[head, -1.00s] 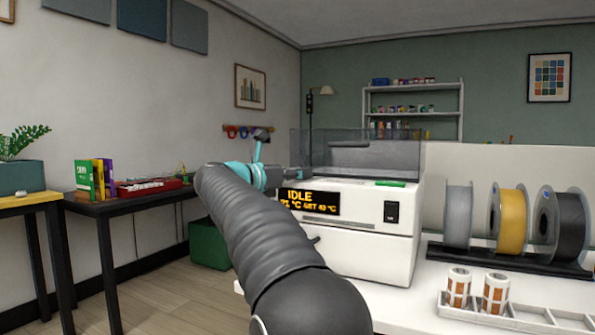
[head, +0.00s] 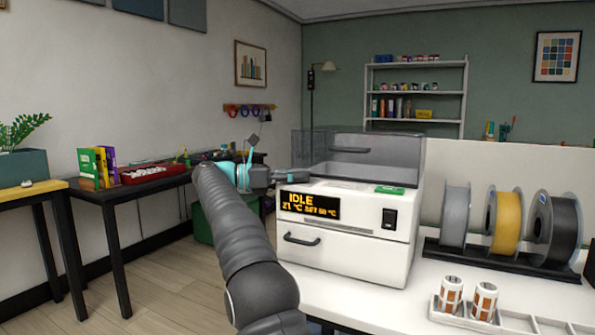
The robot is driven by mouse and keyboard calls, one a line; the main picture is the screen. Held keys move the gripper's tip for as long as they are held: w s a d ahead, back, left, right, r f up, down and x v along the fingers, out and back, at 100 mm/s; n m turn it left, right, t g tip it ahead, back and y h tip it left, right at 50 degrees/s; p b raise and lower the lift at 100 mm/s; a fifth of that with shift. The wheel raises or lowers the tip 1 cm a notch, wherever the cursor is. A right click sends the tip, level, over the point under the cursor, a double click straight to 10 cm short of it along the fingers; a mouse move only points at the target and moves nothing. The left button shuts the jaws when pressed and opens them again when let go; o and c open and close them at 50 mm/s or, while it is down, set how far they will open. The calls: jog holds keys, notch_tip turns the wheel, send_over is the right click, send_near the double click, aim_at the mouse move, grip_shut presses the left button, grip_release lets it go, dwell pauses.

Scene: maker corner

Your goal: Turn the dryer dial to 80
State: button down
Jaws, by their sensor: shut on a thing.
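The filament dryer (head: 345,262) is a white box with a clear smoky lid (head: 372,160), standing on a white bench. Its display (head: 311,206) reads IDLE, about 21 °C, and a small SET value that looks like 50 or 80; I cannot tell which. My gripper (head: 300,176) is at the dryer's upper left edge, by the base of the lid. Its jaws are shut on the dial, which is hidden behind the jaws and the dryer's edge.
A drawer handle (head: 301,239) and a black switch (head: 389,218) are on the dryer's front. Filament spools (head: 503,222) and a white tray (head: 455,318) with two patterned cylinders stand to the right. A dark table (head: 140,188) stands at the left.

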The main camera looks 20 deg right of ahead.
jog(key=shift+f+m+g+y+p, duration=0.1)
jog(key=shift+m+g+y+p, duration=0.25)
jog(key=shift+m+g, duration=0.5)
jog(key=c, duration=1.1)
grip_release()
jog(key=shift+o, duration=0.2)
jog(key=shift+n+t+b, duration=0.45)
jog(key=shift+n+t, duration=0.3)
